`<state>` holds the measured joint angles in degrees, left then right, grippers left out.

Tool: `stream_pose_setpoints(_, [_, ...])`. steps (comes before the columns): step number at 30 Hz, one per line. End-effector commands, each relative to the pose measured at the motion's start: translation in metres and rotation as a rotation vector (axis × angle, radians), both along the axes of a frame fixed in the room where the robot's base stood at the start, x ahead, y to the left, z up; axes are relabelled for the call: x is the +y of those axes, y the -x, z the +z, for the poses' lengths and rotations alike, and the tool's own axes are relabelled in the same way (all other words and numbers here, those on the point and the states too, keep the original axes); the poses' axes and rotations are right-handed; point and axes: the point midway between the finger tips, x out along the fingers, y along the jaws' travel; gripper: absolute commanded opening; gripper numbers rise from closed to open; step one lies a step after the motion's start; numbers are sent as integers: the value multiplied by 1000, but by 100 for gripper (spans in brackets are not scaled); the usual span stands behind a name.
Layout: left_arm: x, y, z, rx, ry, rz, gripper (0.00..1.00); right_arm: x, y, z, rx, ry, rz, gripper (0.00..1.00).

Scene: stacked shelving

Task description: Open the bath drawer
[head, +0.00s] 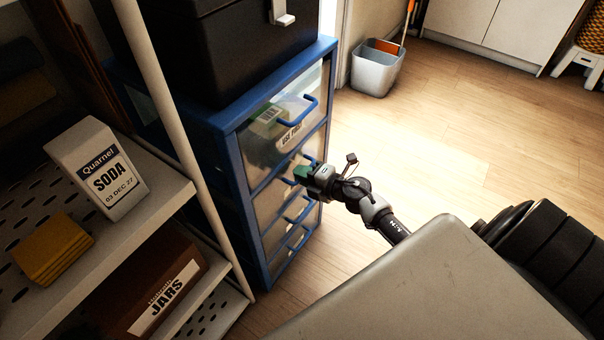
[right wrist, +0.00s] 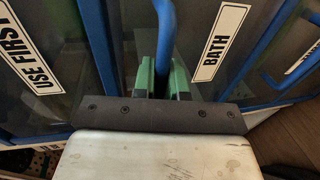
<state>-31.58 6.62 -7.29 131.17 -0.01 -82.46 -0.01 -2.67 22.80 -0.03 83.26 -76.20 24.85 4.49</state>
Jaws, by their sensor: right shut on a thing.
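The bath drawer (head: 270,199) is the second one down in a blue-framed drawer unit and has a clear front. Its front looks about level with the drawers around it. Its "BATH" label (right wrist: 219,43) shows in the right wrist view. My right gripper (head: 301,171) is at this drawer's front, with green fingertips (right wrist: 163,78) on either side of its blue handle (right wrist: 164,30). The gripper is shut on that handle. My own arm hides part of the drawer front in the head view. My left gripper is in neither view.
The "USE FIRST" drawer (head: 285,118) is above, with more drawers below. A black box (head: 230,50) stands on top of the unit. A shelf (head: 165,190) with a soda carton (head: 96,168) is at the left. The floor (head: 440,130) to the right is clear up to a grey bin (head: 376,73).

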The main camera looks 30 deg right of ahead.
Motion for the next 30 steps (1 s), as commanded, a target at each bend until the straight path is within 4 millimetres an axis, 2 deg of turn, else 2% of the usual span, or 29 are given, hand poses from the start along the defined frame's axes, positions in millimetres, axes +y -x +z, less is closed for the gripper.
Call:
stream_pose_setpoints(5, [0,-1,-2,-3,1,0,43,-7,15,-1,4,1,1,0])
stream_pose_setpoints(8, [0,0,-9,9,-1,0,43,-13,32,-1,6,2,1,0])
stream_pose_setpoints(24, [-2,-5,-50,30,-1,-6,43,-68,163,0,7,2,-1,0])
stream_pose_setpoints(30, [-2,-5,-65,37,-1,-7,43,-84,202,0,5,1,-2,0])
